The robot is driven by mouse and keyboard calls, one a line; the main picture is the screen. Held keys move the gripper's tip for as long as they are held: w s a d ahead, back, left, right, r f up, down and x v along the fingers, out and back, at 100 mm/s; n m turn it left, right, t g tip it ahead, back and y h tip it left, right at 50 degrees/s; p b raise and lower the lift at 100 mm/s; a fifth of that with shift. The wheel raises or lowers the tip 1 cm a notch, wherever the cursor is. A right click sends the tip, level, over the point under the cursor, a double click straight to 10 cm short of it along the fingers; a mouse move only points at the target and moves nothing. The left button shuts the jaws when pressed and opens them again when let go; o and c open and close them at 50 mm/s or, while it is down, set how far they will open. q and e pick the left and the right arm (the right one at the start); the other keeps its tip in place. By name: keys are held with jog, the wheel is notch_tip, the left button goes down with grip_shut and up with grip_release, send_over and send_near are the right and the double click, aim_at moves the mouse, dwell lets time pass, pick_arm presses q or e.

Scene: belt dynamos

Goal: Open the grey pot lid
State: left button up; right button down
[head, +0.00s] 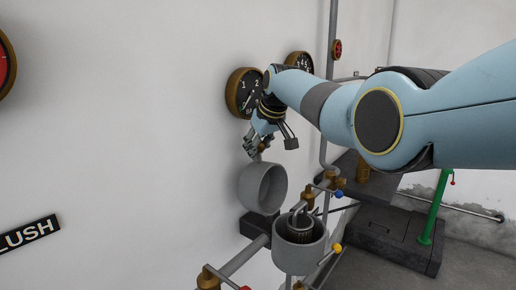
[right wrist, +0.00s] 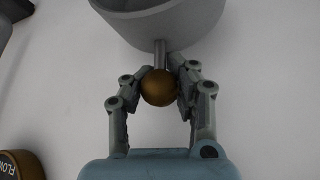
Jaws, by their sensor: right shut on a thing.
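The grey pot lid (head: 251,187) stands swung up on edge behind the grey pot (head: 299,257), near the wall, with its hollow side facing out. The pot's top is open, and a dark round part with a bent grey pipe shows inside it. My right gripper (head: 258,147) is at the lid's upper back side. In the right wrist view the fingers are shut on the brass ball knob (right wrist: 159,87), which sits on a short stem on the lid (right wrist: 172,25). My left gripper is not in view.
Round brass-rimmed gauges (head: 243,92) hang on the wall close to my right gripper. Pipes with small levers (head: 337,248) surround the pot. A green post (head: 434,210) and dark blocks (head: 395,235) stand at the right. The wall at left is mostly clear.

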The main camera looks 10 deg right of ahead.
jog(key=shift+w+a+r, duration=0.15)
jog(key=shift+w+r, duration=0.15)
jog(key=shift+r, duration=0.25)
jog(key=c, duration=1.6)
grip_release()
jog(key=o, duration=0.5)
jog(key=shift+s+a, duration=0.1)
jog(key=shift+a, duration=0.05)
jog(key=shift+c, duration=0.2)
jog(key=shift+o, duration=1)
jog(key=shift+f, duration=0.1)
jog(key=shift+s+f, duration=0.1)
jog(key=shift+f, duration=0.05)
jog(key=shift+d, duration=0.2)
jog(key=v, duration=1.2)
jog(key=shift+s+f, duration=0.1)
jog(key=shift+f, duration=0.05)
